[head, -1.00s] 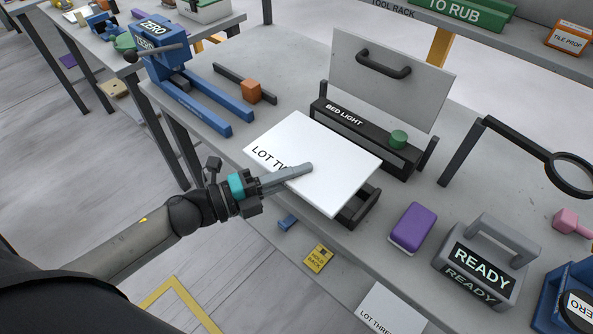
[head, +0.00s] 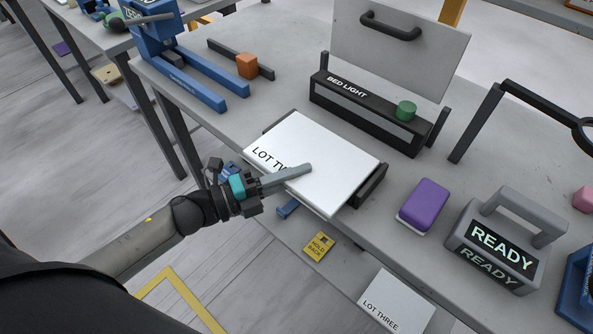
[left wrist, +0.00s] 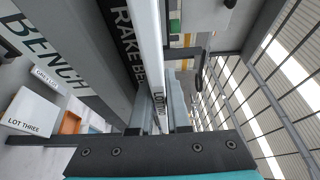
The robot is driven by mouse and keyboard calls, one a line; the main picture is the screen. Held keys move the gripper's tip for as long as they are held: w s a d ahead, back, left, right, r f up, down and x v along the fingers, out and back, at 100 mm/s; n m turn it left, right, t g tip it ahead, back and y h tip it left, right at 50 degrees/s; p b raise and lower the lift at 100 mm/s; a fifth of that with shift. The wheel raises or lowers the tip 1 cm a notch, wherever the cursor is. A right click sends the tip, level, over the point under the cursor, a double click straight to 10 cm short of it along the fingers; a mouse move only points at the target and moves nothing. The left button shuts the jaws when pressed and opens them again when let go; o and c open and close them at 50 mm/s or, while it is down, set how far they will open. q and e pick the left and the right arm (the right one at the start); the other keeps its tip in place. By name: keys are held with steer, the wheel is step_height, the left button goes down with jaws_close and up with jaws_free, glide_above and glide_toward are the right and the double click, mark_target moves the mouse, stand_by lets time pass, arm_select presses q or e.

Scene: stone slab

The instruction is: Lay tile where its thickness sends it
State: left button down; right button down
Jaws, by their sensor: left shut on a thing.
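The white tile (head: 330,160), marked LOT TW with the rest covered, lies roughly flat over a dark low stand (head: 371,186) at the bench's front edge. My left gripper (head: 302,171) is shut on its near left edge, with one finger showing across the top. In the left wrist view the tile (left wrist: 150,40) is seen edge-on between the fingers of my left gripper (left wrist: 165,95), close to a dark bar lettered RAKE BE. Whether the tile touches the stand cannot be told. My right gripper is not in view.
A BED LIGHT bar (head: 365,112) with a green knob stands behind the tile, below a grey handled panel (head: 400,45). A purple block (head: 424,204) and grey READY block (head: 505,240) stand right. A LOT THREE tile (head: 396,302) and yellow HOLD BACK tag (head: 319,245) lie lower down.

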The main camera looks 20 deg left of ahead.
arm_select(q)
steer(key=c, duration=0.8)
jaws_free()
steer(key=shift+f, duration=0.1)
steer(key=p+v, duration=0.1)
steer(key=v, duration=1.4)
steer(key=shift+a, duration=0.15)
